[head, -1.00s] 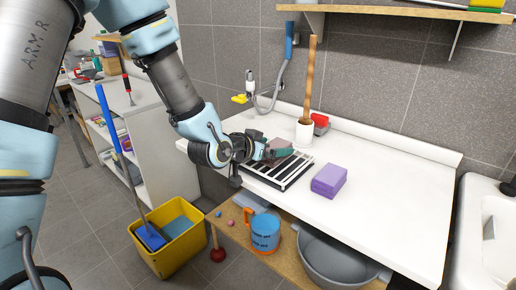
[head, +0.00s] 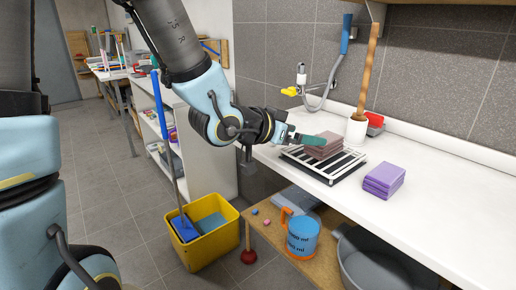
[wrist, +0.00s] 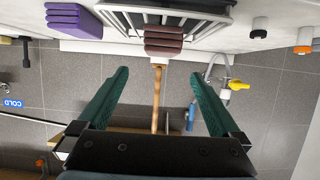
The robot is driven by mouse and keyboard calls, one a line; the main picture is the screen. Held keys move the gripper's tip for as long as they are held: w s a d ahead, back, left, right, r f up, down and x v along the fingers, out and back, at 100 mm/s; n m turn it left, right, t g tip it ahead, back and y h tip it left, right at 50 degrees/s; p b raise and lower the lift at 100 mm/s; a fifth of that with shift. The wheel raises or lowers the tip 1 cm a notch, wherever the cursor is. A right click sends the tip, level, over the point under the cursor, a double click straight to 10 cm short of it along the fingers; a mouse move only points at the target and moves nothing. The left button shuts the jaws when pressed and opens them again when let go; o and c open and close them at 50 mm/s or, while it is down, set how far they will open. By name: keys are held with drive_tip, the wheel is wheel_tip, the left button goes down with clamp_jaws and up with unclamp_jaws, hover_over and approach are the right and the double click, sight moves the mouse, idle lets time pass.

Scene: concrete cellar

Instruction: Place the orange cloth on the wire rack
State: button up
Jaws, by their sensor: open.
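A folded brownish-red cloth stack (head: 322,148) lies on the dark wire rack (head: 338,171) with pale bars, on the white counter. No plainly orange cloth shows; this brownish one is the nearest in colour. My gripper (head: 303,138) is just left of the stack in the head view, with its teal fingers pointing towards it. In the wrist view my gripper (wrist: 158,77) has its fingers wide apart with nothing between them. The cloth stack (wrist: 164,41) shows beyond the fingertips, resting on the rack (wrist: 212,18).
A purple folded stack (head: 384,180) lies right of the rack. A white holder (head: 356,131) with a tall wooden handle stands behind it, near a hose and yellow tap. Below are a yellow bucket (head: 203,230) and a low shelf with an orange-handled blue jug (head: 302,236).

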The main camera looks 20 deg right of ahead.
drive_tip(key=w+a+f+n+t+y, duration=0.1)
drive_tip(key=w+a+f+n+y, duration=0.2)
drive_tip(key=a, duration=0.4)
drive_tip(key=w+a+f+n+t+y, duration=0.1)
drive_tip(key=w+a+f+n+y, duration=0.15)
drive_tip(key=w+a, duration=0.4)
drive_tip(key=w+a+f+n+t+y, duration=0.1)
drive_tip(key=w+a+f+n+y, duration=0.2)
drive_tip(key=a, duration=0.6)
drive_tip(key=s+a+n+g+y, duration=0.2)
drive_tip(key=s+a, duration=0.1)
drive_tip(key=a, duration=0.5)
drive_tip(key=s+a+n+g+y, duration=0.2)
drive_tip(key=s+a+n, duration=0.1)
drive_tip(key=a, duration=0.5)
drive_tip(key=shift+s+a+f+g, duration=0.2)
drive_tip(key=shift+a+f+g, duration=0.05)
drive_tip(key=shift+g, duration=0.15)
drive_tip(key=shift+r+p, duration=0.35)
drive_tip(key=shift+p, duration=0.05)
